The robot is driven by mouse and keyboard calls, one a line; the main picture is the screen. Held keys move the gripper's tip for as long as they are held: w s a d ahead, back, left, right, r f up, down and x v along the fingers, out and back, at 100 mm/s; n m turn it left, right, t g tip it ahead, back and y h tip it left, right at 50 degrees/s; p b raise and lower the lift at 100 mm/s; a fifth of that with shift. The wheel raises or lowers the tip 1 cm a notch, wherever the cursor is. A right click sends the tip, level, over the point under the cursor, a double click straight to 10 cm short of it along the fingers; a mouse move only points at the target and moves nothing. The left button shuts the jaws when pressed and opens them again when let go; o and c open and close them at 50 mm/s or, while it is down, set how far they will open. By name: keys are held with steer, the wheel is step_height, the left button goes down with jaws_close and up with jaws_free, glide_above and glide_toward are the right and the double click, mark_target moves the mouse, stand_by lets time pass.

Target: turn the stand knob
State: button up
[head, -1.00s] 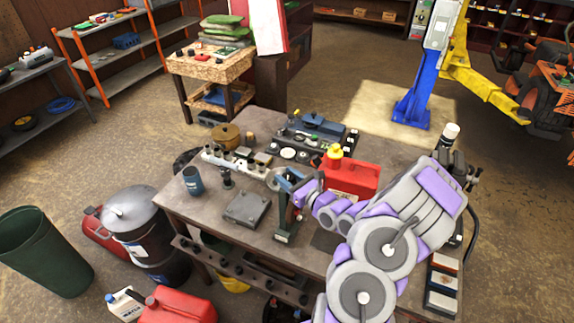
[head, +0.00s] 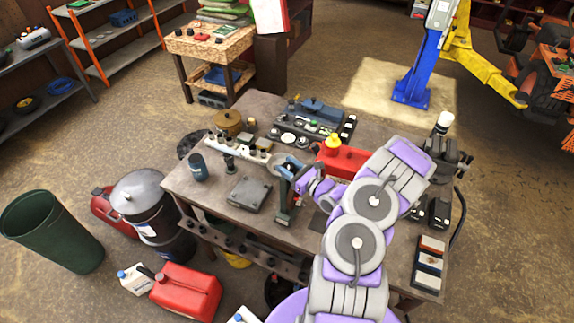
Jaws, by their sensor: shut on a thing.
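A dark green upright stand (head: 284,208) stands near the front edge of the workbench (head: 215,200), with a blue-grey head at its top (head: 287,167). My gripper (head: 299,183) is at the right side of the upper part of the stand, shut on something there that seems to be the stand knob. The knob itself is hidden by my gripper's jaws. My purple and grey arm reaches in from the bottom right.
A red can with a yellow cap (head: 345,160) stands close behind my gripper. A dark vise (head: 446,155) is at the right edge.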

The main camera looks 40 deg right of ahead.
steer(key=shift+w+d+r, duration=0.1)
steer(key=shift+d+r, duration=0.15)
steer(key=shift+r, duration=0.25)
steer(key=o, duration=0.9)
steer(key=shift+d+f, duration=0.1)
steer(key=shift+d, duration=0.05)
steer(key=shift+o, duration=0.4)
steer(key=shift+s, duration=0.2)
steer(key=shift+a+f, duration=0.25)
steer(key=shift+f, duration=0.05)
steer(key=b+v, duration=0.2)
steer(key=v, duration=1.5)
steer(key=shift+s+d, duration=0.2)
steer(key=shift+d, duration=0.05)
steer(key=shift+r, duration=0.1)
